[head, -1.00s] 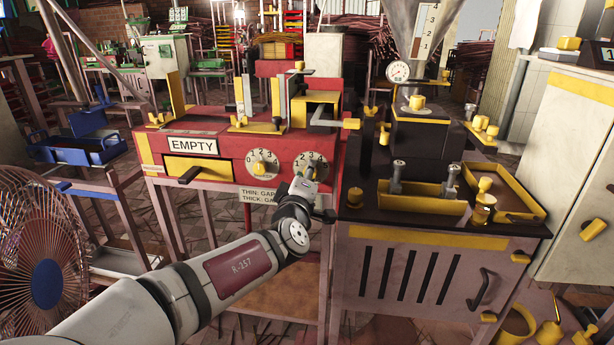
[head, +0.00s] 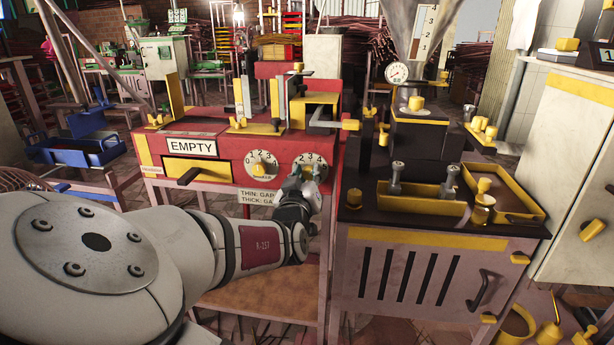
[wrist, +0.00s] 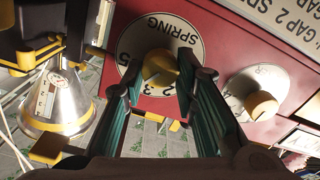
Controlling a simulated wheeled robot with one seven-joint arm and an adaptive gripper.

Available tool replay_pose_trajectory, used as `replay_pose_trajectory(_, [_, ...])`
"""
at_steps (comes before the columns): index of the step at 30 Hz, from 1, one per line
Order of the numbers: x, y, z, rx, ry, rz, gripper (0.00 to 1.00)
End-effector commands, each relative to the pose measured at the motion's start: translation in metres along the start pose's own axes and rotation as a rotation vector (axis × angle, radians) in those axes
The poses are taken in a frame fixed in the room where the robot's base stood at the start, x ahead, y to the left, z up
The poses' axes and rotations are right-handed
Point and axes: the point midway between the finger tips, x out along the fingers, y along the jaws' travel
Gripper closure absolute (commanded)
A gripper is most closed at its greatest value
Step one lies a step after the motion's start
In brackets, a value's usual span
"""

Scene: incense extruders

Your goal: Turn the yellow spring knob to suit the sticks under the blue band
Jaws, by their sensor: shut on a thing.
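The yellow spring knob (wrist: 160,68) sits on a round white dial (wrist: 185,30) marked SPRING, upside down in the wrist view. In the head view this dial (head: 310,163) is the right one of two on the red machine; my gripper covers its lower part and hides the knob. My gripper (wrist: 158,79) is shut on the knob, one finger on each side; it also shows in the head view (head: 303,186). The knob's exact setting is hard to read. I cannot make out a blue band or sticks under one.
The gap knob (wrist: 261,105) is close beside my gripper; its dial (head: 262,165) is left in the head view. A sign (head: 262,197) about thin and thick hangs below, partly covered. A dark-topped cabinet (head: 430,225) stands close on the right.

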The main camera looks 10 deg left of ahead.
Motion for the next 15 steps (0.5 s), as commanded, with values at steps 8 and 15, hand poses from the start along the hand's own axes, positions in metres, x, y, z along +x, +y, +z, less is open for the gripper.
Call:
replay_pose_trajectory(8, [-0.0011,-0.0013,0.0027,0.054,-0.006,-0.003,1.0])
replay_pose_trajectory(15, [-0.0012,-0.0014,0.0028,0.058,-0.006,-0.003,1.0])
